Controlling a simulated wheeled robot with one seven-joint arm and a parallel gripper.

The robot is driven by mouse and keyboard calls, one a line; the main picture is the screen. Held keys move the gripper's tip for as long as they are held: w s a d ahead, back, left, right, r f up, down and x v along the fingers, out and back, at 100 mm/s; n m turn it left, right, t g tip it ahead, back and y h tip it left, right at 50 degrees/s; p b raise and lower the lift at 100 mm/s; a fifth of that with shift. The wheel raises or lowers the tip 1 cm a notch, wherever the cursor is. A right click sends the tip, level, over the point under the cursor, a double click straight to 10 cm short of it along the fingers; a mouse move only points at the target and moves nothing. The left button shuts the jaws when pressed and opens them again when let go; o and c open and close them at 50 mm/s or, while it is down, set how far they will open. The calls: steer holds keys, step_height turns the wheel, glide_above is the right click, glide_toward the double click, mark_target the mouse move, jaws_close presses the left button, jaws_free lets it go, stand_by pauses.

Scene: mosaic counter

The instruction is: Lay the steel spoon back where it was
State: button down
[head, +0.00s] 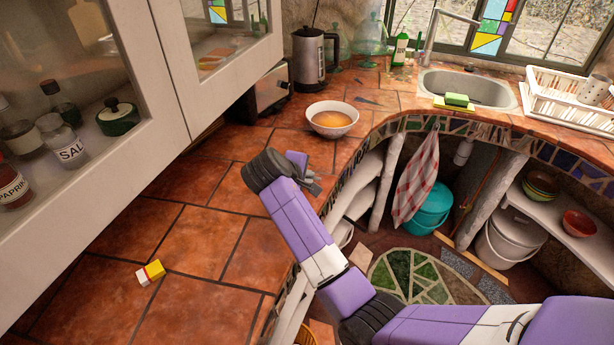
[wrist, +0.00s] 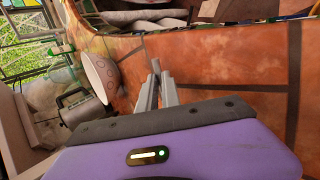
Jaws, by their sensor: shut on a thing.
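My gripper (head: 315,186) is over the tiled counter, near its curved front edge, just in front of the white bowl. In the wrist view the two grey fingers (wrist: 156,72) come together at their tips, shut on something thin. I take it to be the steel spoon, but its bowl and handle cannot be made out. No other spoon shows on the counter.
A white bowl (head: 333,128) of orange food stands behind my gripper; it also shows in the wrist view (wrist: 100,72). A toaster (head: 262,92) and kettle (head: 309,58) stand farther back. A small yellow-and-white block (head: 150,273) lies on the near counter, otherwise clear. A cabinet (head: 220,70) overhangs the left.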

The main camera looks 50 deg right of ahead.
steer(key=shift+f, duration=0.65)
steer(key=c, duration=1.5)
jaws_free()
steer(key=shift+a+f, duration=0.1)
steer(key=b+v, duration=0.1)
steer(key=v, duration=0.7)
steer(key=shift+d, duration=0.2)
